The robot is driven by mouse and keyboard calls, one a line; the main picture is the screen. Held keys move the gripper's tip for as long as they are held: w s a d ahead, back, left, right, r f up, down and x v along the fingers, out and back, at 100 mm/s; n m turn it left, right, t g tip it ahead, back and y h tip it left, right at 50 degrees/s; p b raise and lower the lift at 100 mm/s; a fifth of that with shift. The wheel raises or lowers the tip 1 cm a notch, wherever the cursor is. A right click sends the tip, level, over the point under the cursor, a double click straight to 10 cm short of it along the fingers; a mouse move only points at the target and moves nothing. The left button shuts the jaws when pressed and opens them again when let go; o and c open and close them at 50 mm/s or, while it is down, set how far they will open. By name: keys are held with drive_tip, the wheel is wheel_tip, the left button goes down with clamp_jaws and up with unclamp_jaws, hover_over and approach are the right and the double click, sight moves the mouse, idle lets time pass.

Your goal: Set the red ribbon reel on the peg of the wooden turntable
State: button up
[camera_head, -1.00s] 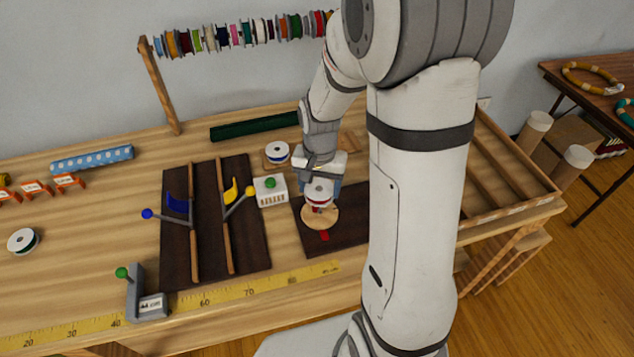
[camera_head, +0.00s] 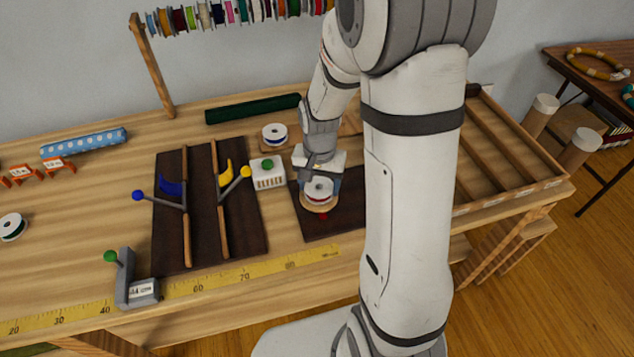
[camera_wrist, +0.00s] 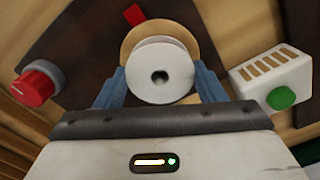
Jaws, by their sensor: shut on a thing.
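My gripper (camera_head: 319,182) is shut on the red ribbon reel (camera_head: 319,191), with its blue fingers on either side. In the wrist view the reel's white flange (camera_wrist: 160,88) faces me, with a dark centre hole, between the fingertips (camera_wrist: 160,75). The wooden turntable (camera_head: 318,208), a light round disc, is directly below the reel and mostly covered by it; its edge also shows in the wrist view (camera_wrist: 131,38). The peg is hidden, and I cannot tell whether the reel rests on the disc or is just above it.
A red marker (camera_head: 323,216) lies beside the disc on the dark mat (camera_head: 345,225). A white box with a green button (camera_head: 268,175) stands to the left. A red knob (camera_wrist: 38,82) is near the gripper. Another reel (camera_head: 274,134) stands behind.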

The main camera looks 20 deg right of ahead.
drive_tip(key=o, duration=1)
drive_tip(key=shift+o, duration=0.2)
drive_tip(key=shift+r, duration=0.15)
wheel_tip(320, 180, up, 8)
drive_tip(key=shift+f, duration=0.2)
drive_tip(key=s+r+n+t, duration=0.2)
drive_tip(key=s+r+n, duration=0.3)
drive_tip(key=s, duration=0.9)
wheel_tip(320, 180, up, 4)
drive_tip(key=shift+a+f+n+t, duration=0.1)
drive_tip(key=shift+a+n+t, duration=0.2)
drive_tip(key=shift+n, duration=0.1)
